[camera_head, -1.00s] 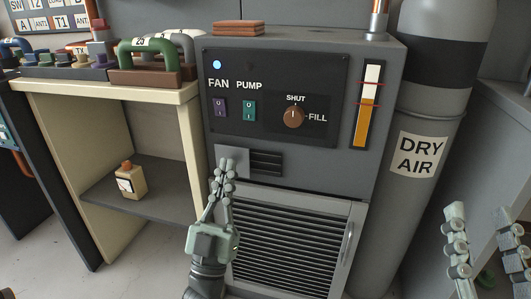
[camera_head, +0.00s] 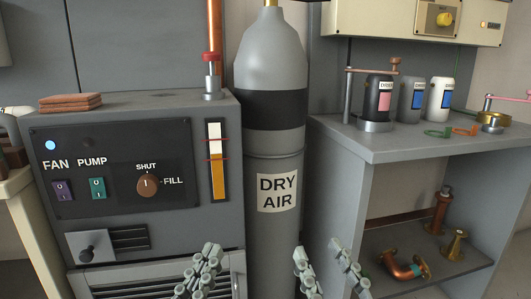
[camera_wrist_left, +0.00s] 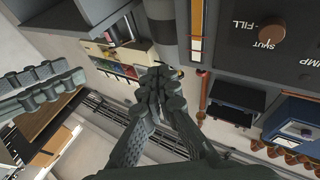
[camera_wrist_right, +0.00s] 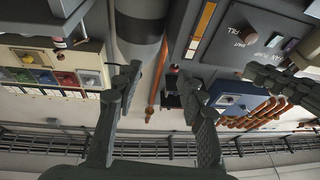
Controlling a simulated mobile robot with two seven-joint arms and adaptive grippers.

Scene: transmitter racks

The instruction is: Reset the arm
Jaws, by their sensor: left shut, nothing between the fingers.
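My left gripper (camera_head: 203,270) is at the bottom of the head view, in front of the grey dryer cabinet's lower right part. Its fingers are closed together and empty, which also shows in the left wrist view (camera_wrist_left: 160,88). My right gripper (camera_head: 325,266) is to its right, in front of the dry air cylinder and the bench side. Its two fingers stand apart with nothing between them, as the right wrist view also shows (camera_wrist_right: 163,85). Neither gripper visibly holds anything. Most of both arms is outside the head view.
The grey cabinet (camera_head: 120,108) has FAN and PUMP switches, a SHUT/FILL knob (camera_head: 148,185) and a dark latch knob (camera_head: 88,247). The DRY AIR cylinder (camera_head: 273,125) stands beside it. A grey bench (camera_head: 400,141) with canisters and a lower shelf of pipe parts is at right.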

